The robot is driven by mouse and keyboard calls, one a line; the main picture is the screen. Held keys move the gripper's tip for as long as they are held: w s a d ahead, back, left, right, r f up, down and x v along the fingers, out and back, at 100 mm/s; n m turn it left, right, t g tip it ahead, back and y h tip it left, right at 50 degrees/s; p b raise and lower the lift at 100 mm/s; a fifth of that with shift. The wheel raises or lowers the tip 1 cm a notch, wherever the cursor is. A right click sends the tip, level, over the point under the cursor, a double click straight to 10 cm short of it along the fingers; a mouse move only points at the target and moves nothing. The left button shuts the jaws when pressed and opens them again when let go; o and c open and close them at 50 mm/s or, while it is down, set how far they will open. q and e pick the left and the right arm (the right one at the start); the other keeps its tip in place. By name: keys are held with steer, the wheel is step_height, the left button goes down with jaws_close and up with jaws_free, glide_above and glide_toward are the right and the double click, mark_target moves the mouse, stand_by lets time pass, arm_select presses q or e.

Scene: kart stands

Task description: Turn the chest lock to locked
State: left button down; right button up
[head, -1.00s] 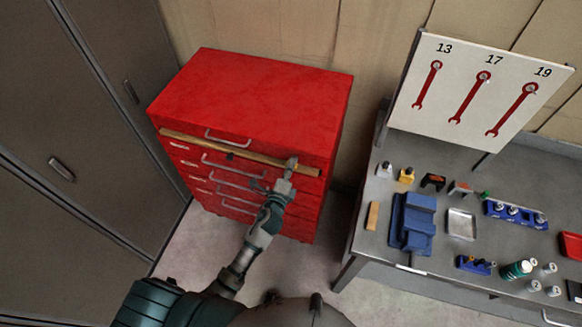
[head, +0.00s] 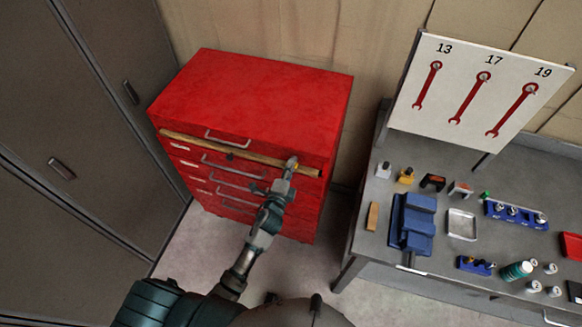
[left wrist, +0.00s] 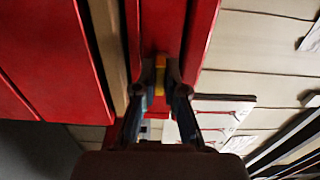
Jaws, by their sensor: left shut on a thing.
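The red tool chest (head: 255,95) stands against the wall, with drawers and pale handles on its front. My left gripper (head: 291,165) reaches its upper right front, at the right end of the wooden bar. In the left wrist view the two fingers (left wrist: 160,85) are shut on a small yellow piece, the chest lock (left wrist: 160,72), against the red front. A bit of yellow also shows at the fingertips in the head view. The fingers hide most of the lock, so I cannot tell its setting. My right gripper is not in view.
A wooden bar (head: 225,148) runs across the chest's upper front, close to my left gripper. A workbench (head: 345,262) with a blue vise (head: 413,222) and small parts stands at right, under a wrench board (head: 455,125). Dark cabinets (head: 75,120) stand at left.

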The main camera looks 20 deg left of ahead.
arm_select(q)
steer(key=c, duration=1.2)
jaws_free()
steer(key=shift+w+a+f, duration=0.1)
steer(key=shift+a, duration=0.1)
steer(key=shift+c, duration=0.2)
steer(key=s, duration=1.2)
steer(key=shift+a, duration=0.2)
steer(key=s+f+n+g, duration=0.2)
steer(key=s+f+g, duration=0.1)
steer(key=f, duration=0.8)
steer(key=s+f+n+g, duration=0.2)
steer(key=s+f+n, duration=0.1)
steer(key=f, duration=0.9)
steer(key=s+f+n+g, duration=0.2)
steer(key=s+f+g, duration=0.1)
steer(key=f, duration=0.8)
steer(key=s+a+f+n+g, duration=0.2)
steer(key=s+f, duration=0.4)
steer(key=s, duration=0.4)
steer(key=s+a+f+n+g, duration=0.2)
steer(key=s+f+n+g, duration=0.1)
steer(key=s+f, duration=0.4)
steer(key=s+a+f+n+g, duration=0.3)
steer(key=s+f, duration=0.4)
steer(key=s, duration=0.7)
steer(key=shift+n+g+y, duration=0.3)
steer(key=shift+g, duration=0.2)
